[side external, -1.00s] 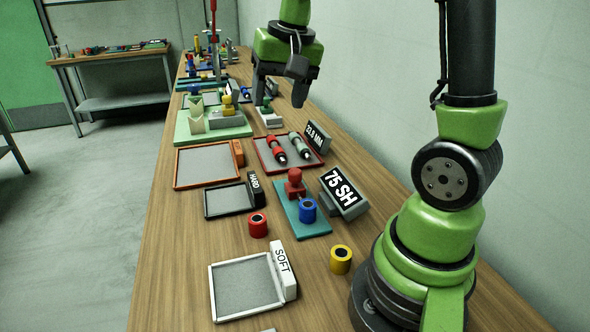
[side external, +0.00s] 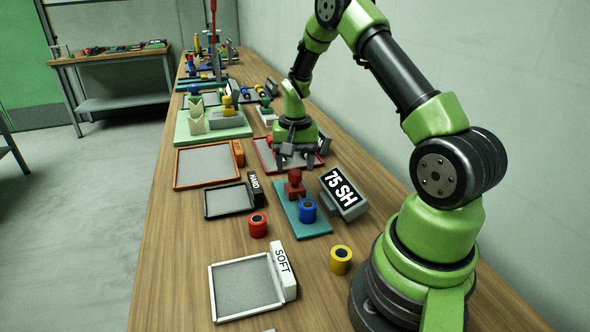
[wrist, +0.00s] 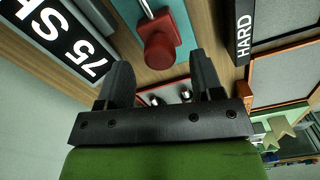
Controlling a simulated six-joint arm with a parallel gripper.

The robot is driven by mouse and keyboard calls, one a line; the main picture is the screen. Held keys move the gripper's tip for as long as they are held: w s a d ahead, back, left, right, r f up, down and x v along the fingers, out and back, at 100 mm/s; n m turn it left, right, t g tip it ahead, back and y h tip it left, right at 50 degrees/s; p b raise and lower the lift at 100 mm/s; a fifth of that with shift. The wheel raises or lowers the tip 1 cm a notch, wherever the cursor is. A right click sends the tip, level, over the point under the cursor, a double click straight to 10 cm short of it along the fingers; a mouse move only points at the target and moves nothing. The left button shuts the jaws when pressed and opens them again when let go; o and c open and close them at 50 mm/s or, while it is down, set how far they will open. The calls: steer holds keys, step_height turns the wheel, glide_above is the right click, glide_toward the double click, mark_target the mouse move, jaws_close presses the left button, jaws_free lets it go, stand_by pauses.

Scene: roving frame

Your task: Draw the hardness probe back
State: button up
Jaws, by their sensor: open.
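The hardness probe is a red block with a round knob (side external: 294,186) on a teal base (side external: 318,228). A blue ring-shaped piece (side external: 307,211) sits on the same base, close in front of it. The tilted "75 SH" display (side external: 344,193) stands to its right. My gripper (side external: 295,163) is open and empty, low over the red-rimmed tray just behind the probe. In the wrist view the red knob (wrist: 160,51) shows between the two spread fingers (wrist: 160,66), with a metal rod leading away from it. I cannot tell whether the fingers touch it; the blue piece is hidden there.
The HARD tray (side external: 207,215) and the SOFT tray (side external: 217,306) lie left and in front. A red ring (side external: 258,225) and a yellow ring (side external: 340,260) stand on the bench. My arm covers much of the red-rimmed tray (side external: 259,151). Bare wood lies along the left edge.

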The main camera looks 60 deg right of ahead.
steer(key=shift+f, duration=1.1)
jaws_close()
steer(key=shift+w+d, duration=1.75)
steer(key=shift+w, duration=0.1)
jaws_free()
steer(key=shift+s, duration=0.1)
step_height(320, 180, up, 10)
